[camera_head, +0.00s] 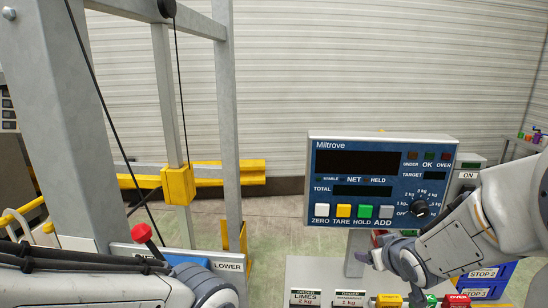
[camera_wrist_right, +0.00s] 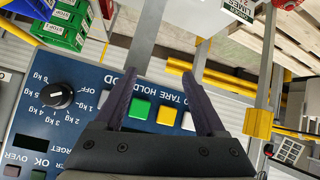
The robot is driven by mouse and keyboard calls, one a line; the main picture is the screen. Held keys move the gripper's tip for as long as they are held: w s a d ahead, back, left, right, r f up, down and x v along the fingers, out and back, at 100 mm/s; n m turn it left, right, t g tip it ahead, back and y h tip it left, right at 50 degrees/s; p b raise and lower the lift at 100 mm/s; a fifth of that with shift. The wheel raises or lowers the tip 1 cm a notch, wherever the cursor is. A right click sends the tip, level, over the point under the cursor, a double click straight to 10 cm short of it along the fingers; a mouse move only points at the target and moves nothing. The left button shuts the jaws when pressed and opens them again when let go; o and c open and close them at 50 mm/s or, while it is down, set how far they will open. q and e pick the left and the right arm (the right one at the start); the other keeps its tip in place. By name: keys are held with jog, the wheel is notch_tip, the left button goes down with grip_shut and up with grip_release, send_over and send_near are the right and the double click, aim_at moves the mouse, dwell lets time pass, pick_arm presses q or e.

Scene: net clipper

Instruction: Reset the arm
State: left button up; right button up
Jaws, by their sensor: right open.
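My right arm (camera_head: 455,243) reaches in from the right in the head view, in front of the lower right of a blue Miltrove scale panel (camera_head: 330,163). Its gripper (camera_head: 378,260) is just below the panel's row of buttons. In the right wrist view the gripper (camera_wrist_right: 167,82) has its two dark fingers spread, with nothing between them. The panel's buttons and knob (camera_wrist_right: 57,96) show behind the fingers, turned round. My left arm (camera_head: 75,280) lies across the lower left of the head view. Its gripper is not visible.
A grey metal frame with a cable and a yellow block (camera_head: 178,186) stands at left. A red-knobbed lever (camera_head: 141,233) is beside a LOWER label. Blue bins (camera_head: 484,281) are at lower right, and green crates (camera_wrist_right: 62,22) show in the wrist view. Labelled items stand below the panel.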

jog(key=s+a+f+n+g+y, duration=0.1)
jog(key=s+a+g, duration=0.1)
jog(key=s+a, duration=0.4)
jog(key=s+a+f+n+g, duration=0.1)
jog(key=s+a+f+g, duration=0.15)
jog(key=s+a, duration=0.4)
jog(key=s+a+n+g, duration=0.1)
jog(key=s+a+g, duration=0.2)
jog(key=s, duration=0.4)
jog(key=s+a+n+g, duration=0.2)
jog(key=s+a+g, duration=0.1)
jog(key=s, duration=0.5)
jog(key=shift+s+a+r+y, duration=0.15)
jog(key=shift+a+r+y, duration=0.15)
jog(key=shift+a, duration=0.5)
